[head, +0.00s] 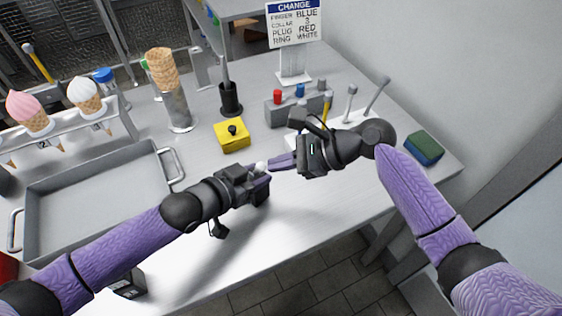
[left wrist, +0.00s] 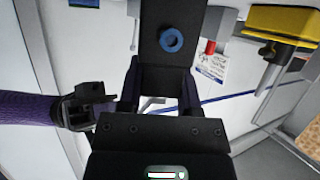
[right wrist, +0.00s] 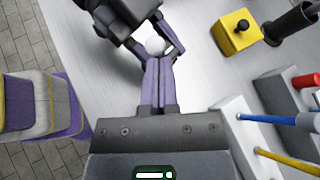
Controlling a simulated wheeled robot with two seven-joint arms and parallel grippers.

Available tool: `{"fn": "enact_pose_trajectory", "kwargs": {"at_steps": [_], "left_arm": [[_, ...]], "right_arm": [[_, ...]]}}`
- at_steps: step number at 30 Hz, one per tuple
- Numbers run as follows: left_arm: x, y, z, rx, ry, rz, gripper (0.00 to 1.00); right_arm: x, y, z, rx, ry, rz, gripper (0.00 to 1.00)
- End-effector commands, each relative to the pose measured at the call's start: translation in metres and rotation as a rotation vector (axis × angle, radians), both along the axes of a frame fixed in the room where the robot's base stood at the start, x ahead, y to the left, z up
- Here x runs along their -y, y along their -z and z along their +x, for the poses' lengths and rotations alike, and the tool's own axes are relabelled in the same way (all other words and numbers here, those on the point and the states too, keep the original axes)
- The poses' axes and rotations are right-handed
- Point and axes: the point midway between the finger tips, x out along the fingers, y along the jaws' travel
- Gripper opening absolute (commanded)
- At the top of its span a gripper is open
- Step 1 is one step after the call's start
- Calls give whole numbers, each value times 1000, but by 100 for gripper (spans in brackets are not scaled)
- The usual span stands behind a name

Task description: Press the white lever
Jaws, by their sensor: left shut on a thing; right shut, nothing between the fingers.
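My left gripper (head: 264,174) is shut on a small white ball (head: 261,166) above the table. The ball also shows between its purple fingers in the right wrist view (right wrist: 155,46). My right gripper (head: 271,163) is shut and empty, its purple fingertips (right wrist: 158,60) right at the ball; I cannot tell if they touch. A white lever base (head: 343,122) stands behind my right gripper. A yellow lever (head: 326,106) and two pale levers (head: 350,100) (head: 376,93) rise from it. A blue lever (right wrist: 270,118) shows in the right wrist view. I cannot tell which lever is white.
A yellow box (head: 231,138) with a black knob is near my grippers. A grey tray (head: 95,200), a cone holder (head: 178,108) and a sponge (head: 424,149) are around. The front of the table is clear.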

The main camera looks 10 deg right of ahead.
Motion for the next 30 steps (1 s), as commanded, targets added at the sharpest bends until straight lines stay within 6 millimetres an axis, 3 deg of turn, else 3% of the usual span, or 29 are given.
{"fn": "enact_pose_trajectory", "kwargs": {"at_steps": [17,30], "left_arm": [[0,0,0,1,0,-1,0],[0,0,0,0,0,0,0]], "right_arm": [[-14,-15,16,-287,1,-248,0],[-28,-20,33,-298,2,-256,0]]}}
